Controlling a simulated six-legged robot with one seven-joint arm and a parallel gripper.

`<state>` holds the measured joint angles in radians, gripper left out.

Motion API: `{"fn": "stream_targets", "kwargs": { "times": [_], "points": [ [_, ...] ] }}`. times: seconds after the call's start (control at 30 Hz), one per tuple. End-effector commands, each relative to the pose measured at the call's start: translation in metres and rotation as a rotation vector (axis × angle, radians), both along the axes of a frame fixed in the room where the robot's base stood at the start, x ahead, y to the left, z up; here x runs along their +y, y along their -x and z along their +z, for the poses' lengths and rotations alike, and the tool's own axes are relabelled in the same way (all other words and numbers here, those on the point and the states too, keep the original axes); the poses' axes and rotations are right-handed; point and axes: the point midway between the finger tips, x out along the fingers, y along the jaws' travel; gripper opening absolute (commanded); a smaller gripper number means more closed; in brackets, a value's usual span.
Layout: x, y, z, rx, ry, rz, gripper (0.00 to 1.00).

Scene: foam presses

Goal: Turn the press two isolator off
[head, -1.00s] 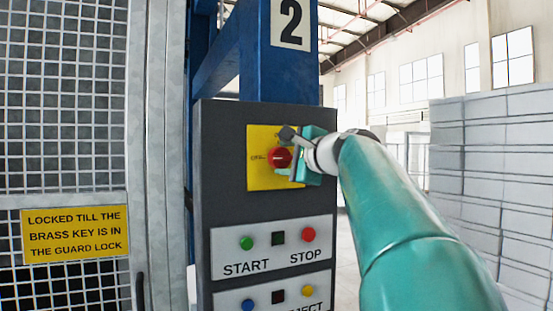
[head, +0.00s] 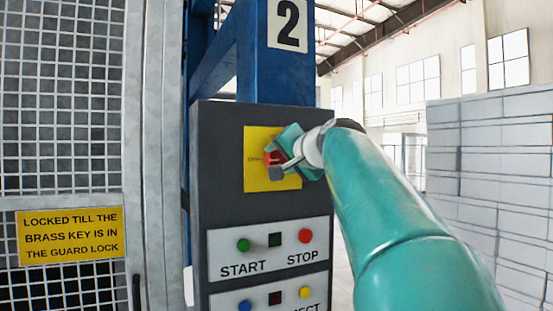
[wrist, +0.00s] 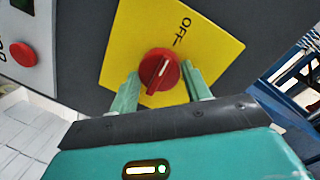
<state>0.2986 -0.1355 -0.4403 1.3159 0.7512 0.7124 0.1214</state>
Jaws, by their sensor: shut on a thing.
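The press two isolator is a red round knob with a raised bar and a white mark, on a yellow plate (head: 255,177) on the dark control panel under a "2" sign. In the wrist view the knob (wrist: 158,72) sits between my gripper's fingers (wrist: 162,79), and the word OFF (wrist: 182,30) is printed on the yellow plate beyond it. The raised bar slants roughly along the direction of OFF. In the head view my gripper (head: 281,156) is at the plate, shut on the knob and tilted, covering most of it.
Below the plate are a green START button (head: 243,245), a red STOP button (head: 305,236) and a lower button row. A mesh guard door (head: 70,100) with a yellow lock notice (head: 70,235) stands at left. Pale stacked blocks (head: 490,190) stand at right.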

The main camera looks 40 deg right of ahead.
Motion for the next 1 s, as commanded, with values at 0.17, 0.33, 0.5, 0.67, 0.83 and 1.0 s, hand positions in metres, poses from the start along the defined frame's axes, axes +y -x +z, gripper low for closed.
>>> {"fn": "stream_targets", "kwargs": {
  "times": [0.17,0.33,0.5,0.67,0.83,1.0],
  "points": [
    [0.0006,-0.0003,-0.0002,0.031,0.105,0.001,0.25],
    [0.0007,-0.0005,-0.0002,0.049,0.167,0.000,0.24],
    [0.0009,-0.0006,-0.0002,0.058,0.195,0.000,0.24],
    [0.0009,-0.0007,-0.0004,0.059,0.201,0.001,0.24],
    [0.0008,-0.0007,-0.0003,0.059,0.201,0.001,0.24],
    [0.0008,-0.0007,-0.0003,0.059,0.201,0.000,0.62]
  ]
}}
